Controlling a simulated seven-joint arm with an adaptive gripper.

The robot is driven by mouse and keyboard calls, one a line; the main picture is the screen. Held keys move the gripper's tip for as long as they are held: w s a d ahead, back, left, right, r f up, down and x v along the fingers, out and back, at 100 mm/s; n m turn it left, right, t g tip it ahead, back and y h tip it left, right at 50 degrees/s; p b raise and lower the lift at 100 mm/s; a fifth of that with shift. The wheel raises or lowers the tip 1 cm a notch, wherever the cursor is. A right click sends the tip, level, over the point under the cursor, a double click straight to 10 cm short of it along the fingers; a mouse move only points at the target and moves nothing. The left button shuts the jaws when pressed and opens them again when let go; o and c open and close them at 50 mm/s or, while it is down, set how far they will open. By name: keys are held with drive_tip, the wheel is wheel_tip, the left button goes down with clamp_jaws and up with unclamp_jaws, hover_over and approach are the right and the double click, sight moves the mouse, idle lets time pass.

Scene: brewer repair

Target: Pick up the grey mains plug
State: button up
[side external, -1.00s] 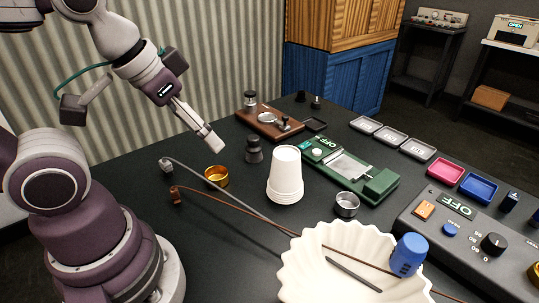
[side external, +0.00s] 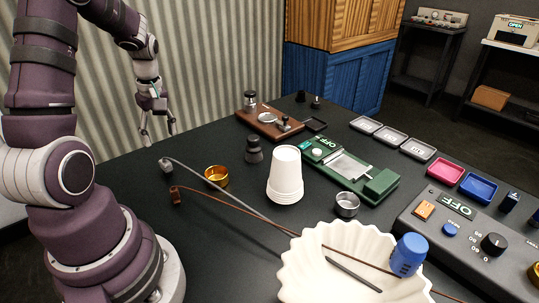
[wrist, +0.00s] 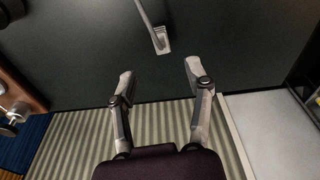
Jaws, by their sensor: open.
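The grey mains plug (side external: 166,165) lies on the black table near its left edge, at the end of a grey cable (side external: 215,185). In the wrist view the plug (wrist: 161,42) shows near the top middle, with its cable running up out of the frame. My gripper (side external: 157,134) is open and empty, above and just behind the plug. In the wrist view my gripper's fingertips (wrist: 159,72) stand apart, with the plug beyond them, not between them.
A brown cable with a brown plug (side external: 176,196) lies close by in front. A gold cup (side external: 216,176), a dark grey knobbed piece (side external: 254,151) and stacked white cups (side external: 286,175) stand to the right. A white fluted bowl (side external: 312,249) is at the front. The table's edge is close to the grey plug.

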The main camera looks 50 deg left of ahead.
sight(165, 161)
drive_tip(key=f, duration=0.2)
drive_tip(key=a+f, duration=0.1)
drive_tip(key=f, duration=0.5)
drive_tip(key=shift+s+a, duration=0.15)
drive_tip(key=shift+r, duration=0.1)
clamp_jaws()
